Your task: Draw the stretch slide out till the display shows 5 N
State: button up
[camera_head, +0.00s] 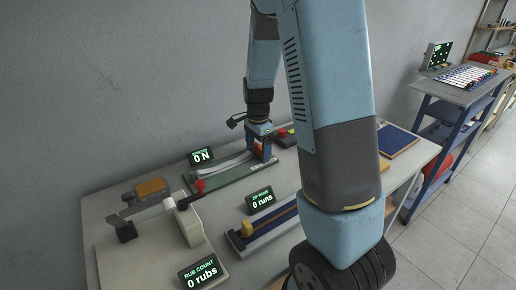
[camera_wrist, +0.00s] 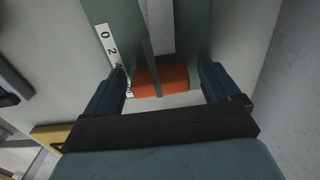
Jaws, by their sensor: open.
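My gripper (camera_head: 262,146) is down at the rig's right end. In the wrist view my gripper (camera_wrist: 162,70) is open, with one dark blue finger on each side of an orange-red block (camera_wrist: 161,80), apparently the slide's grip. Gaps show between fingers and block. A white scale (camera_wrist: 113,55) with numbers lies left of the block.
A rubbing device (camera_head: 158,212) with a "0 rubs" display (camera_head: 203,272) stands at the front left. A blue rail device (camera_head: 262,228) with a "0 runs" display (camera_head: 261,199) stands in front of the rig. A blue board (camera_head: 395,140) lies at the right. The grey wall is behind.

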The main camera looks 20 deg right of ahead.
jog(key=shift+c, duration=0.4)
jog(key=c, duration=1.4)
jog(key=shift+o, duration=0.2)
